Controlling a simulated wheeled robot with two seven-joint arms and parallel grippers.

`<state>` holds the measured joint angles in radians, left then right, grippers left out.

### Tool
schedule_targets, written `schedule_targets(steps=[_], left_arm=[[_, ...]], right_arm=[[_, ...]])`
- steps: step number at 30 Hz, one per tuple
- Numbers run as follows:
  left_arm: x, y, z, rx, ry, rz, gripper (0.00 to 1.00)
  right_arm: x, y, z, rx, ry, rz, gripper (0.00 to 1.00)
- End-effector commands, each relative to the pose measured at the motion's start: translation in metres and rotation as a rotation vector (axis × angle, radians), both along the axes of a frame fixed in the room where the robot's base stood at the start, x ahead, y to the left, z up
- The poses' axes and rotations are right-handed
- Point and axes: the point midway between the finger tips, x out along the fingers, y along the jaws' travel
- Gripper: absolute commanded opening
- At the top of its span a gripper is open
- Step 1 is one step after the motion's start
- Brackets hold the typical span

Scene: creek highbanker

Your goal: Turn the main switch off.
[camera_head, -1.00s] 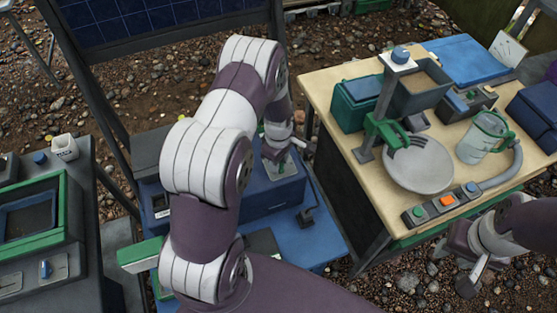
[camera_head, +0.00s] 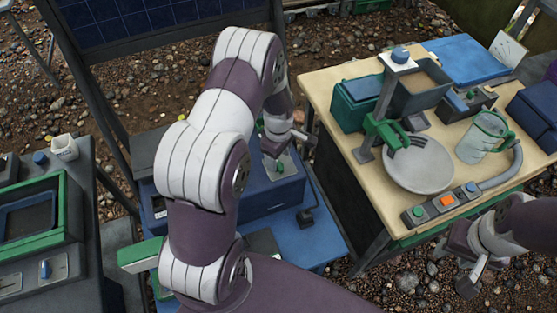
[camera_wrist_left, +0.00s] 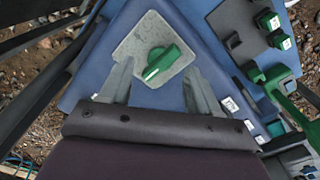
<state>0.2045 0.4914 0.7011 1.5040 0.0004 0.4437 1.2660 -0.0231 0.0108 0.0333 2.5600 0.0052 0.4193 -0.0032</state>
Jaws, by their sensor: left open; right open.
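The main switch is a green rotary knob (camera_wrist_left: 161,63) on a square grey plate (camera_wrist_left: 135,45) on top of a blue box. In the left wrist view its handle lies diagonally, with a pale mark at its lower-left end. In the head view the knob (camera_head: 280,167) is small and close below my left gripper (camera_head: 284,147). In the left wrist view my left gripper (camera_wrist_left: 158,76) is open, with one finger on each side of the knob and visible gaps between. My right gripper (camera_head: 472,270) is open and empty, low at the right beside the wooden table.
A wooden table (camera_head: 318,88) at the right holds a pan (camera_head: 418,165), a jug (camera_head: 482,138) and a button strip (camera_head: 441,205). A dark bench (camera_head: 85,215) stands at the left. A solar panel (camera_head: 150,15) is behind. In the wrist view, green-topped switches (camera_wrist_left: 268,20) sit right of the plate.

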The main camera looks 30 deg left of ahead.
Motion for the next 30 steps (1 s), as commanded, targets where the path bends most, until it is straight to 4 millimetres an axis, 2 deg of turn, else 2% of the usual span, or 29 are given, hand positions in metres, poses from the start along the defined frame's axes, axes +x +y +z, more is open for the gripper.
schedule_targets(steps=[3,6,12,16,30], left_arm=[[0.002,0.000,0.035,0.001,-0.006,0.000,0.62],[0.001,0.000,0.061,0.001,-0.005,0.001,0.62],[0.000,0.000,0.094,0.000,-0.001,0.001,0.62],[0.000,0.000,0.100,0.000,0.001,0.001,0.62],[0.000,0.000,0.100,0.000,0.001,0.001,0.62]], right_arm=[[0.000,0.000,0.000,0.000,0.000,0.000,0.43],[0.000,0.000,-0.001,0.000,0.000,0.000,0.43],[0.000,0.000,-0.001,0.000,0.000,0.000,0.43],[0.000,0.000,-0.001,0.000,0.000,0.000,0.43],[0.000,0.000,-0.001,0.000,0.000,0.000,0.43]])
